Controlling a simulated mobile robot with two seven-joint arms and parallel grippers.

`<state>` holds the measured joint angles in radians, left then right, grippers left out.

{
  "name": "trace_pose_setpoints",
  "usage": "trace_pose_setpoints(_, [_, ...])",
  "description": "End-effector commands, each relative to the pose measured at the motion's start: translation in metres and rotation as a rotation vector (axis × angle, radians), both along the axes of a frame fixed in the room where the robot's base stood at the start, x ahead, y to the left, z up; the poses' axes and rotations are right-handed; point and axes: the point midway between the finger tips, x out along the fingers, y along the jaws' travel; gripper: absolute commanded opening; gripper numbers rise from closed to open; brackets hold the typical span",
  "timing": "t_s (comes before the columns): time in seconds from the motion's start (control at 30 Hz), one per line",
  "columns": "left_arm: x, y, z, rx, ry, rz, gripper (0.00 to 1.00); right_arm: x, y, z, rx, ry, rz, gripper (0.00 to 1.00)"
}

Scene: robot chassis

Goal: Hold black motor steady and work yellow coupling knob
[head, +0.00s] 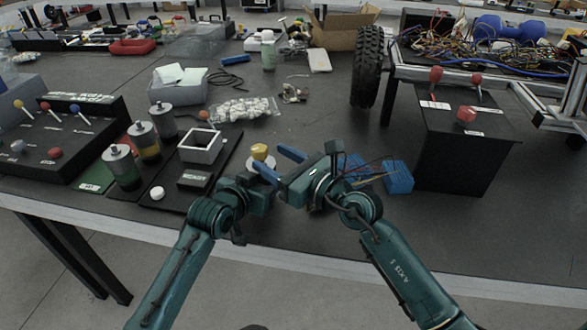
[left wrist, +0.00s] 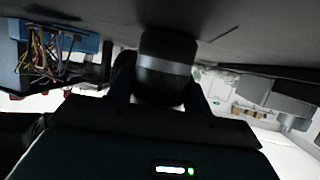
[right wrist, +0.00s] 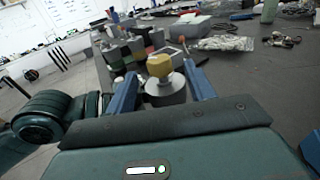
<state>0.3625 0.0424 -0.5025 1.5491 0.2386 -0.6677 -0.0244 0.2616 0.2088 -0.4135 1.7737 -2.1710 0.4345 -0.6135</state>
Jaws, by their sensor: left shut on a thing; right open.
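The yellow coupling knob (head: 259,151) sits on top of the upright motor, whose pale grey top (right wrist: 166,90) shows below the knob (right wrist: 160,65) in the right wrist view. The left wrist view shows the motor's dark body with a grey band (left wrist: 166,65). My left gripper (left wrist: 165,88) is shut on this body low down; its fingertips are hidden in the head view. My right gripper (head: 278,163) is open, its blue fingers pointing at the knob. In the right wrist view its fingers (right wrist: 161,80) stand on either side of the motor top, with gaps.
Several grey-topped cylinders (head: 118,158) stand at the left beside a white square frame (head: 201,146). A blue block (head: 398,177) with wires lies right of my right gripper. A black box (head: 460,150) stands further right. The table behind the knob is partly clear.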

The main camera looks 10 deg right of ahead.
Motion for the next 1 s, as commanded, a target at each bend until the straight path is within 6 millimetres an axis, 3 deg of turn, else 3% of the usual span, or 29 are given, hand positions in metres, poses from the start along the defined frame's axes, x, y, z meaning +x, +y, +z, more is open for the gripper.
trace_pose_setpoints(0.1, [0.000,0.000,0.000,0.000,0.001,0.000,0.00,-0.019,-0.016,-0.001,-0.003,0.002,0.000,0.54])
trace_pose_setpoints(0.3, [0.000,0.000,0.000,0.001,0.001,0.000,0.00,-0.036,-0.032,-0.001,-0.001,0.002,0.001,0.54])
trace_pose_setpoints(0.77, [0.000,0.000,0.000,0.001,0.001,0.000,0.00,-0.040,-0.035,0.001,0.014,0.007,0.005,0.54])
trace_pose_setpoints(0.87, [0.000,0.000,0.000,0.001,0.001,0.000,0.00,-0.043,-0.031,0.006,0.088,0.046,0.027,0.54])
trace_pose_setpoints(1.0, [0.000,0.000,0.000,0.001,0.001,0.000,0.00,-0.050,-0.024,0.021,0.323,0.184,0.094,0.54])
